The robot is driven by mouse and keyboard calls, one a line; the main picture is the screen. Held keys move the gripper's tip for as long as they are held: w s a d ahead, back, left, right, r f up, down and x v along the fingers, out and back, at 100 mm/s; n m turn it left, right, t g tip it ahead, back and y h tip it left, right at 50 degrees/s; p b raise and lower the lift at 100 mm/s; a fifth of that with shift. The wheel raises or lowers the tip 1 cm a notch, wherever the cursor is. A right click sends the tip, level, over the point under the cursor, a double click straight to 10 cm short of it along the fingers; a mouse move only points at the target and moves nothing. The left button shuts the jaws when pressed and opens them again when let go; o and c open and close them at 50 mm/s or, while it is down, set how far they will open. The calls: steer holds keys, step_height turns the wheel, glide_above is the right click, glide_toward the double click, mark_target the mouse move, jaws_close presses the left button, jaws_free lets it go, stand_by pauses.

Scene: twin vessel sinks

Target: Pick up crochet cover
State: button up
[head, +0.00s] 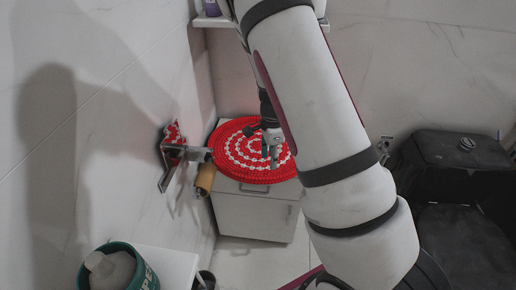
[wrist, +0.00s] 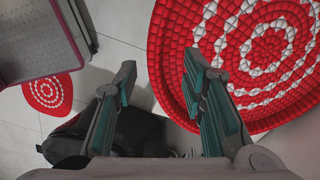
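The crochet cover (head: 238,166) is a round red disc with white rings. In the head view it sits on top of a small white cabinet, and my arm hides its right side. In the wrist view the cover (wrist: 270,90) fills the upper right. My gripper (head: 270,158) appears over the cover's right part in the head view.
The white cabinet (head: 254,215) stands near the left wall. A wall holder (head: 172,155) with a roll (head: 205,180) juts out close to the cover's left. A green tub (head: 118,272) is front left, and a black bin (head: 455,155) is at right. A smaller red-and-white piece (wrist: 48,93) shows in the wrist view.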

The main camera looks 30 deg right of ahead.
mark_target(270, 176)
step_height(270, 176, down, 8)
steer(key=shift+s+f+b, duration=0.1)
steer(key=shift+f+b, duration=0.05)
steer(key=shift+b, duration=0.7)
steer(key=shift+c, duration=0.3)
jaws_close()
